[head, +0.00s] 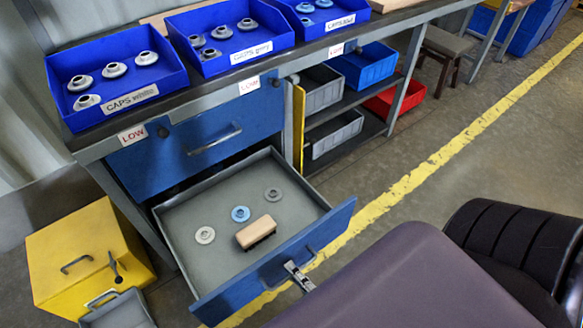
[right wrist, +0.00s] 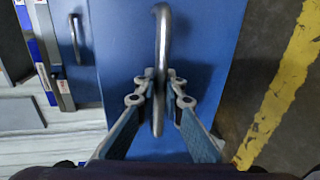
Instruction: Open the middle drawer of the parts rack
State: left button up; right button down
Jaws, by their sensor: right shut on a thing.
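The open drawer (head: 262,265) of the rack has a blue front and a grey inside, and it is pulled well out below a shut blue drawer (head: 180,152). What lies under it is hidden, so I cannot see any drawer below. My right gripper (head: 299,277) is at the open drawer's front. In the right wrist view my right gripper (right wrist: 160,82) has its fingers on both sides of the metal bar handle (right wrist: 163,35) and is shut on it. My left gripper is not in view.
The open drawer holds three round caps and a wooden brush (head: 256,232). Blue bins (head: 115,80) of caps stand on the rack top. A yellow box (head: 85,250) and a grey bin (head: 118,312) stand at lower left. Shelves with bins (head: 335,135) are right of the drawers.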

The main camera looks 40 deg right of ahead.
jog(key=c, duration=2)
grip_release()
jog(key=v, duration=1.2)
jog(key=shift+s+f, duration=0.1)
